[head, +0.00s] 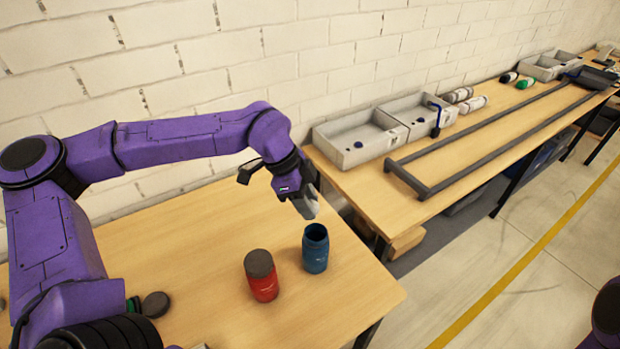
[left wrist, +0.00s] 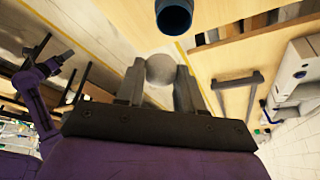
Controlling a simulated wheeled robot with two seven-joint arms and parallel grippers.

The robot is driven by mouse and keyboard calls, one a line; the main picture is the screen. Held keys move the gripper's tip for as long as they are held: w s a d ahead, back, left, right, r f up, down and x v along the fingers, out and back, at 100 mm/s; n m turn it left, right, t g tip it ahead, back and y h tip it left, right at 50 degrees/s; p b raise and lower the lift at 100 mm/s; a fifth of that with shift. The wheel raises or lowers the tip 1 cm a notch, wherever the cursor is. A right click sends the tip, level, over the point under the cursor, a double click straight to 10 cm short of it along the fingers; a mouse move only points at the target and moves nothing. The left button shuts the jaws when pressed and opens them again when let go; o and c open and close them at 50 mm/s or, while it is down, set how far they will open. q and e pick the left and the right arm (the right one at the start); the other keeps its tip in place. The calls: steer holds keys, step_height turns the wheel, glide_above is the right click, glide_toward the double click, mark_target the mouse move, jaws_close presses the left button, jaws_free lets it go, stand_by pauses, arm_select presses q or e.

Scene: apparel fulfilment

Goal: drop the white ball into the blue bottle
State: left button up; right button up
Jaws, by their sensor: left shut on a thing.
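My left gripper (head: 304,204) is shut on the white ball, which shows pale grey between the fingertips in the left wrist view (left wrist: 160,69). In the head view the ball is hard to tell from the pale fingers. The blue bottle (head: 315,254) stands upright and uncapped on the near table. The gripper is above and slightly left of its mouth in the head view, apart from it. In the left wrist view the bottle (left wrist: 174,18) is at the top edge, beyond the ball.
A red bottle (head: 262,282) with a dark lid stands just left of the blue one. A second table behind holds grey bins (head: 360,150), a dark frame (head: 430,190) and several bottles.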

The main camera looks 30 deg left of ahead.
arm_select(q)
steer(key=shift+w+r+n+t, duration=0.3)
steer(key=shift+r+n+t, duration=0.1)
steer(key=shift+n, duration=0.6)
steer(key=shift+f, duration=0.2)
step_height(320, 180, down, 6)
steer(key=b, duration=0.4)
steer(key=shift+s+a+r, duration=0.1)
steer(key=shift+a+r, duration=0.05)
steer(key=o, duration=1.1)
steer(key=b+v, duration=0.2)
steer(key=v, duration=0.8)
steer(key=shift+r, duration=0.35)
